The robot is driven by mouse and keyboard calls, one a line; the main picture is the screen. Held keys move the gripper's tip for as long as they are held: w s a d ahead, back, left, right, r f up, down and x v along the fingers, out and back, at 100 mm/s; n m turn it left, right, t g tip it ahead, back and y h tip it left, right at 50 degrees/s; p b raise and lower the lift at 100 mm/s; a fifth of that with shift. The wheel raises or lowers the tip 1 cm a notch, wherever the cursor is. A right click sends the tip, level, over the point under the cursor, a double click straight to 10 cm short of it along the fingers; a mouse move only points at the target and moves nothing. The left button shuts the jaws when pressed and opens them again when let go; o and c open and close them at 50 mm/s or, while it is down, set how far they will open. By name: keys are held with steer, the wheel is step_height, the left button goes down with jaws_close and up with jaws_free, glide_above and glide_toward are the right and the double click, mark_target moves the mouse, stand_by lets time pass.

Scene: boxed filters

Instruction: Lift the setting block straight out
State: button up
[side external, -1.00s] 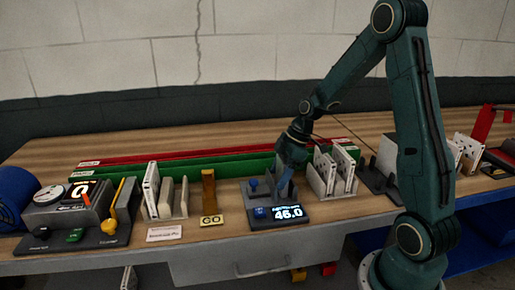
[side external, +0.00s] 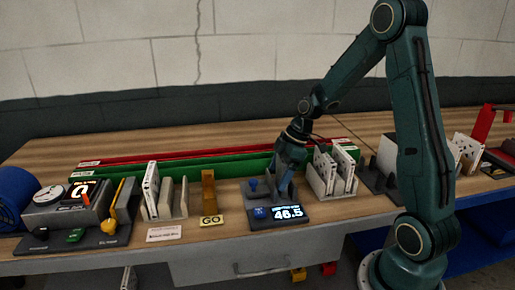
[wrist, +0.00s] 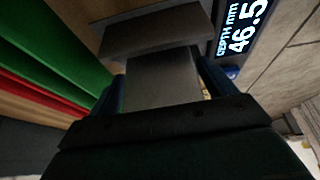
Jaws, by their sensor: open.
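The depth gauge stand (side external: 290,213) has a lit display reading 46.5. My gripper (side external: 284,188) is low over this stand, pointing down. In the wrist view my gripper (wrist: 163,90) is open, with one blue finger on each side of a plain grey block (wrist: 163,82), which I take for the setting block. A wider grey piece (wrist: 155,38) lies just beyond the block. Whether the fingers touch the block, and how deep it sits, I cannot tell. In the side view the block is hidden by my gripper.
Slotted racks with white filters stand close right (side external: 333,172) and further left (side external: 155,193) of the gauge. A brown post marked GO (side external: 209,192) is nearer left. Green (side external: 170,172) and red (side external: 135,160) rails run behind.

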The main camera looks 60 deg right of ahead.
steer(key=shift+a+r, duration=0.15)
steer(key=shift+a, duration=0.15)
steer(key=v, duration=1.3)
steer(key=shift+d+r, duration=0.25)
steer(key=shift+d, duration=0.25)
steer(key=shift+s, duration=0.15)
steer(key=s+a+r+m+h, duration=0.1)
steer(key=s+a+r+m, duration=0.15)
steer(key=a, duration=0.35)
steer(key=s+a+r+m+h, duration=0.1)
steer(key=s+a+r, duration=0.15)
steer(key=a, duration=0.35)
steer(key=s+a+m+t, duration=0.1)
steer(key=s+a+m, duration=0.1)
steer(key=s, duration=0.3)
steer(key=s+a+m+t+h, duration=0.1)
steer(key=s+a+m, duration=0.2)
steer(key=s, duration=0.2)
steer(key=shift+s+a+f, duration=0.35)
steer(key=shift+s+f, duration=0.05)
steer(key=shift+f, duration=0.1)
steer(key=shift+w+r+m, duration=0.1)
steer(key=shift+w+m, duration=0.05)
steer(key=shift+m, duration=0.1)
